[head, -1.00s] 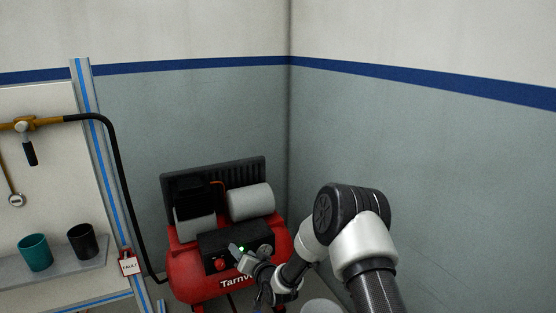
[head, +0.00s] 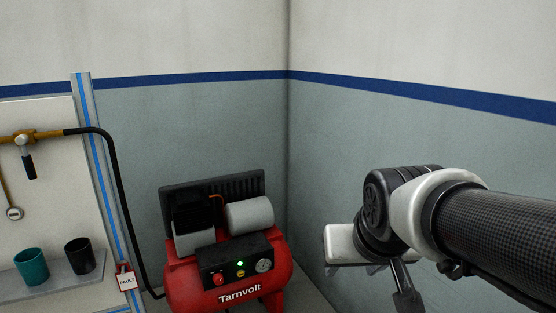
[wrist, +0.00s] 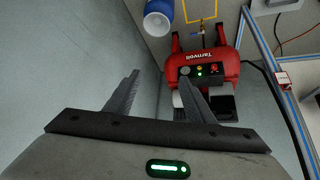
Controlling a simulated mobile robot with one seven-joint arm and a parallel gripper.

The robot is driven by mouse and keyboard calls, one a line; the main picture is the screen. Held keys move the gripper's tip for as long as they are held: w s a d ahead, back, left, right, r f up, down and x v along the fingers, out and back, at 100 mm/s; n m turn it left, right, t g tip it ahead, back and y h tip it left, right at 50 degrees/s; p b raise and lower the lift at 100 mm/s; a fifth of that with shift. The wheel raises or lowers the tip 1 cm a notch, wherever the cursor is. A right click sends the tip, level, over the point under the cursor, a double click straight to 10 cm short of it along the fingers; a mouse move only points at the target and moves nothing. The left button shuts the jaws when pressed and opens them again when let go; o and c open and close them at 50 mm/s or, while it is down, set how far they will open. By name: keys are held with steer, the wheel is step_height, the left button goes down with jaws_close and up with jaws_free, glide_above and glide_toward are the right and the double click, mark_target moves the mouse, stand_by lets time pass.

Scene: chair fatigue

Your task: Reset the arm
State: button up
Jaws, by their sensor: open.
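My arm is folded at the right of the head view, clear of the red Tarnvolt compressor (head: 228,285). My gripper (wrist: 156,88) shows in the wrist view with its two dark fingers apart and nothing between them. In the head view its fingers cannot be made out clearly. The compressor also shows in the wrist view (wrist: 203,61), upside down and beyond the fingertips. Its control panel (head: 240,265) has a lit green light, a red knob, a yellow button and a gauge.
A panel at the left carries a brass pipe valve (head: 24,138), a black hose (head: 115,180) and a red-edged FAULT tag (head: 126,280). A teal cup (head: 32,266) and a black cup (head: 79,256) stand on a shelf (head: 60,281). The right wall (head: 450,150) is near my arm.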

steer(key=s+d+g, duration=0.1)
steer(key=s, duration=1)
step_height(320, 180, up, 27)
steer(key=p, duration=2.8)
steer(key=shift+w+r, duration=0.15)
steer(key=shift+w, duration=0.3)
